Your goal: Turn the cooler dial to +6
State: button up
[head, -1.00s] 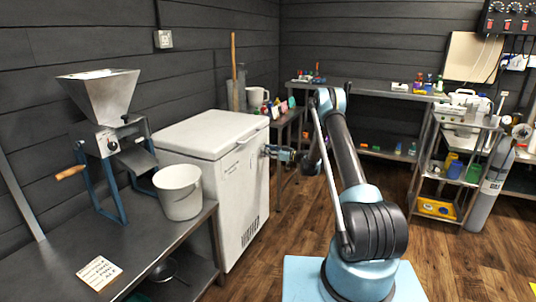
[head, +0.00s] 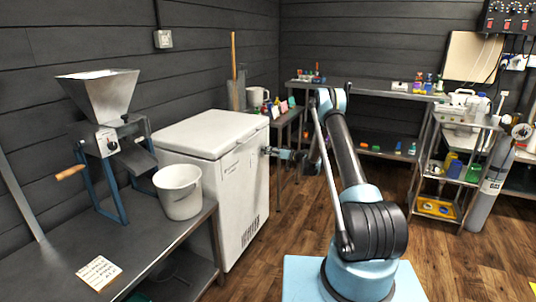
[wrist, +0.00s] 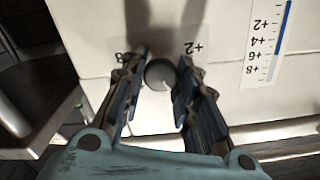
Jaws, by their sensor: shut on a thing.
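The cooler is a white chest with a closed lid (head: 205,133), left of centre in the head view. Its round dark dial (wrist: 160,74) shows between my fingers in the wrist view. My gripper (wrist: 162,92) is shut on the dial, a finger on each side. A printed "+2" (wrist: 192,47) is just above the right finger, and a partly covered "8" is above the left. The dial's pointer position is hard to tell. In the head view my gripper (head: 275,152) is at the cooler's right face, and the dial is hidden.
A scale strip (wrist: 268,42) with a blue bar and marks from +2 to +8 is right of the dial. A steel table with a grain mill (head: 105,135) and a white bucket (head: 180,192) stands left of the cooler. A shelf cart and gas cylinder (head: 492,178) stand at the right.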

jog(key=m, duration=0.4)
jog(key=shift+w+m, duration=0.2)
jog(key=shift+m, duration=0.1)
jog(key=shift+w+d+f+m, duration=0.1)
jog(key=shift+f+m, duration=0.05)
jog(key=shift+m, duration=5.35)
jog(key=o, duration=1.1)
jog(key=shift+f, duration=0.15)
jog(key=shift+c, duration=0.2)
